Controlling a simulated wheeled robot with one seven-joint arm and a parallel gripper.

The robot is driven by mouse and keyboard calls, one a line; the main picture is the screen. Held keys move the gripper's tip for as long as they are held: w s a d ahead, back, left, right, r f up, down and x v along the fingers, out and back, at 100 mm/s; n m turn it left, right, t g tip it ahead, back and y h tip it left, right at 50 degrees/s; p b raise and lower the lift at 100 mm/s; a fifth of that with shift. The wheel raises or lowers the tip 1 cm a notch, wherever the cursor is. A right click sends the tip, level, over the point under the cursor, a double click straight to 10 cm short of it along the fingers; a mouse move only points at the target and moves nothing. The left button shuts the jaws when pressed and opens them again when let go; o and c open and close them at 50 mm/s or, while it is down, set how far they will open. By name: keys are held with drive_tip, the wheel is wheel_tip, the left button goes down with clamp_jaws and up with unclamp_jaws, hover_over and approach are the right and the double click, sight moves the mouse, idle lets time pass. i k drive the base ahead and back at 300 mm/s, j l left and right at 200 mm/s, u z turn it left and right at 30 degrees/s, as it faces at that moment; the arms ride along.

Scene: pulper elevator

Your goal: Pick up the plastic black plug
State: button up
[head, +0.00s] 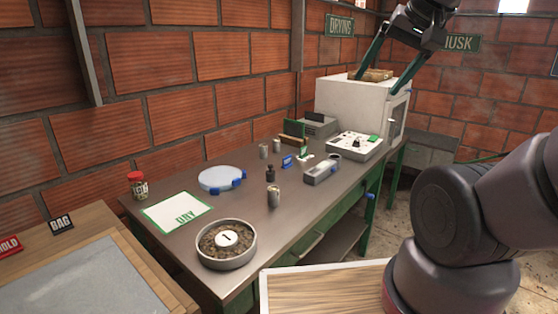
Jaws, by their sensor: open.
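A small black upright piece (270,174) with a narrower top stands near the middle of the metal table; it may be the plug, but it is too small to be sure. A dark knob-like piece (357,142) also shows on the pale tray-like device at the right end. My gripper (376,84) is at the upper right, with its two green fingers wide apart and pointing down. In the picture the fingers flank a brown object (377,75) on top of the white cabinet. I see nothing held, and the gripper is well away from the black piece.
The metal table (165,248) holds a round pan of beans (253,257), a light-blue disc (221,178), a lidded jar (138,185), small metal cans (273,197) and a grey block device (322,172). The white cabinet (350,105) stands behind. A wooden-framed board (325,287) is in front.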

sight(270, 174)
drive_tip(key=i+l+u, duration=0.15)
drive_tip(key=l+u, duration=1.3)
